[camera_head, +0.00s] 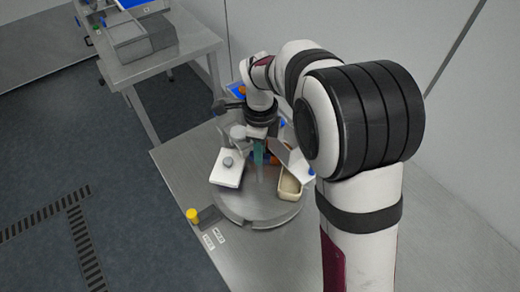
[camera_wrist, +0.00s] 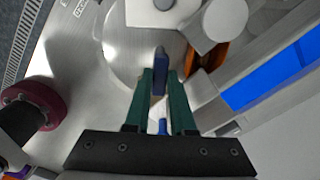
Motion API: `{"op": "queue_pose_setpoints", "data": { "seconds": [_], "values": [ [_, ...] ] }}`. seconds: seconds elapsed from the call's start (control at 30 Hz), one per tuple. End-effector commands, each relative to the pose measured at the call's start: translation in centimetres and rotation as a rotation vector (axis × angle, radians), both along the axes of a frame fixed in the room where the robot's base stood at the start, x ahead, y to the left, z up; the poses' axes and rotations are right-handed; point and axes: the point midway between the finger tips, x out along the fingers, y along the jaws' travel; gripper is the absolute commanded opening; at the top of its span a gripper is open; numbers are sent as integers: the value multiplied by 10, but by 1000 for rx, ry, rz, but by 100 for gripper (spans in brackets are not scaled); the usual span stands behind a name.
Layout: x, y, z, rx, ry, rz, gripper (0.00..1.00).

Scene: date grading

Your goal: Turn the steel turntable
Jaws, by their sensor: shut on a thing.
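The steel turntable (camera_head: 252,211) is a round, shiny disc on the bench, with several things standing on it. It also shows in the wrist view (camera_wrist: 122,65), partly hidden. My gripper (camera_head: 259,156) is over the turntable with its green fingers pointing down. In the wrist view my gripper (camera_wrist: 158,78) is shut on a slim blue-grey post (camera_wrist: 159,60). The post seems to stand up from the turntable, but its foot is hard to make out. A white block with a grey round knob (camera_head: 228,162) and a beige tray (camera_head: 290,187) are on the turntable, either side of my gripper.
A yellow-capped item (camera_head: 192,215) and small white labels (camera_head: 213,240) are on the bench at the turntable's front left. An orange-brown object is partly hidden behind my gripper. A grey side table (camera_head: 160,62) stands at the back left. The bench's front right is bare.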

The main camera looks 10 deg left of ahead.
Motion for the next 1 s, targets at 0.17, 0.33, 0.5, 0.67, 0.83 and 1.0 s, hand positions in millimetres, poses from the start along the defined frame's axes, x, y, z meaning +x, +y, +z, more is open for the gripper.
{"op": "queue_pose_setpoints", "data": {
  "seconds": [0.17, 0.33, 0.5, 0.67, 0.83, 1.0],
  "values": [
    [0, 0, 1, 1, -1, -88, 0],
    [0, 0, 1, 1, -1, -173, 0],
    [0, 0, 1, 1, -1, -257, 0],
    [0, 0, 1, 1, -1, -338, 0],
    [0, 0, 1, 1, -1, -422, 0],
    [0, 0, 1, 1, -1, -503, 0]
  ]
}}
